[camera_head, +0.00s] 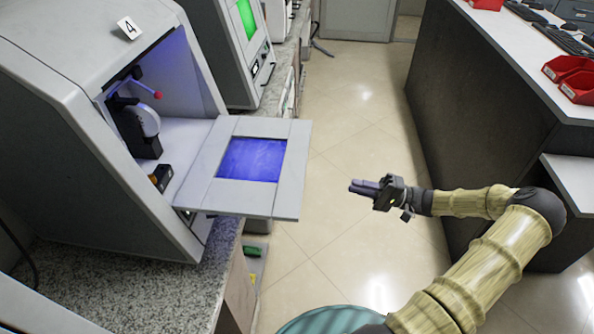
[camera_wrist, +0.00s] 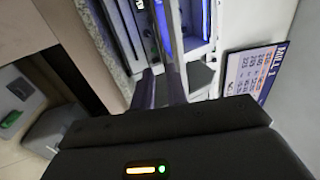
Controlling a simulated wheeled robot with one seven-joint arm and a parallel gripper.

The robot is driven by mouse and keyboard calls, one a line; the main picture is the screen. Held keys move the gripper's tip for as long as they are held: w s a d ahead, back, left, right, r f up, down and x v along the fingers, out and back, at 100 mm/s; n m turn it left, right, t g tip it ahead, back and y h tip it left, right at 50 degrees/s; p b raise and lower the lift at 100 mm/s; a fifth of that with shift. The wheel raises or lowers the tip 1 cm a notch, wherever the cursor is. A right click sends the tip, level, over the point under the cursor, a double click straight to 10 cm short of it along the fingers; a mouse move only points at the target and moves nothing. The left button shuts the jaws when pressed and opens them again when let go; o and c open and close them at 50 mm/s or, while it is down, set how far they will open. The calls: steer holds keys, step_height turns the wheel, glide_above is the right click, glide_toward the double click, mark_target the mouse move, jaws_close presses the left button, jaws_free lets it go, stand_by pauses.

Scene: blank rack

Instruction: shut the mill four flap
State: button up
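Mill four (camera_head: 70,75) is the grey cabinet at the left, with a tag "4" (camera_head: 129,28) on top. Its flap (camera_head: 205,165) is a grey panel with a blue-tinted window. The flap is down, standing out nearly level from the lower edge of the lit opening. My gripper (camera_head: 352,186) is to the right of the flap's outer edge, apart from it, with fingers pointing left. Its two fingers also show in the wrist view (camera_wrist: 160,80), close together with nothing visible between them; whether they are shut is unclear.
A second machine with a green screen (camera_head: 246,18) stands behind mill four on the granite counter (camera_head: 115,298). A dark-sided desk (camera_head: 480,115) with red bins (camera_head: 578,86) is at the right. The tiled floor between is clear. The wrist view shows a mill sign (camera_wrist: 255,75).

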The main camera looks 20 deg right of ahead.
mark_target(298, 172)
steer(key=shift+w+a, duration=0.1)
steer(key=p+x, duration=0.3)
steer(key=x, duration=1.4)
steer(key=shift+a, duration=0.15)
jaws_close()
